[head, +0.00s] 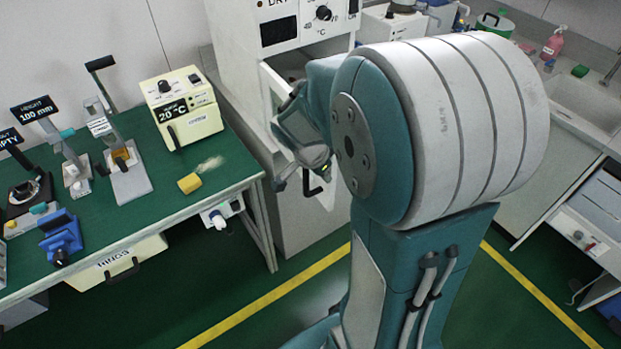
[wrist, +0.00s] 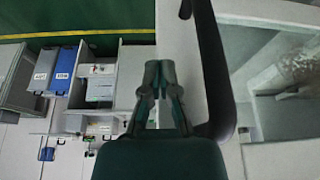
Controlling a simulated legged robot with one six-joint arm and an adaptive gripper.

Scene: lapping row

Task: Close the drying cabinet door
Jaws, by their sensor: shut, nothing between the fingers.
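The drying cabinet (head: 232,45) is a tall white unit with a dark display and a temperature dial, at the upper middle of the head view. Its door (head: 327,198) stands open, largely hidden behind my arm, with a black handle (head: 317,186). My gripper (head: 283,184) is beside the door, in front of the cabinet opening. In the wrist view my gripper (wrist: 160,75) has its fingers together and empty. The door's pale face (wrist: 176,40) lies behind them, and the dark curved handle (wrist: 216,75) runs just to their right. Whether they touch is unclear.
A green-topped bench (head: 150,215) stands left, carrying gauges, a cream 20 °C box (head: 182,107) and a yellow block (head: 190,183). A sink (head: 585,105) and counter are at right. Green floor with yellow lines (head: 280,298) is open in front.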

